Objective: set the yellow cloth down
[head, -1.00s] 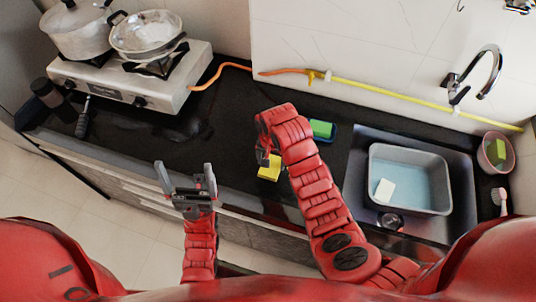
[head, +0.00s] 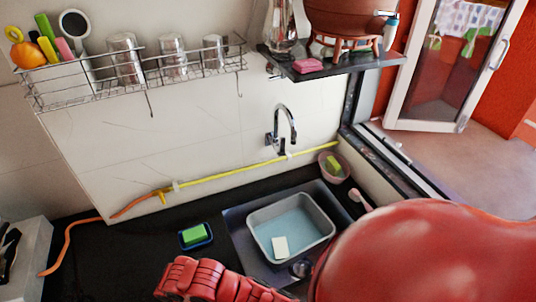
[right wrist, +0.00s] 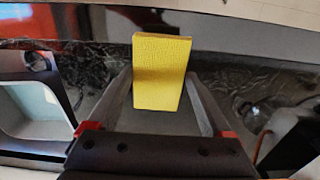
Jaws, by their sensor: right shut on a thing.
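The yellow cloth (right wrist: 162,60) looks like a small thick rectangular pad in the right wrist view. My right gripper (right wrist: 160,95) is shut on it, with one finger on each side. The dark worktop shows behind the cloth; I cannot tell how far below it lies. In the head view my right forearm (head: 215,281) shows at the bottom edge, but its gripper and the cloth are out of sight. My left gripper is in neither current view.
The sink holds a grey basin (head: 327,228) of water with a pale block (head: 280,247). A green sponge (head: 195,234) sits in a blue dish left of the sink. The dark worktop (head: 130,262) is clear left of the dish. A wire rack (head: 85,90) and a shelf (head: 330,66) hang above.

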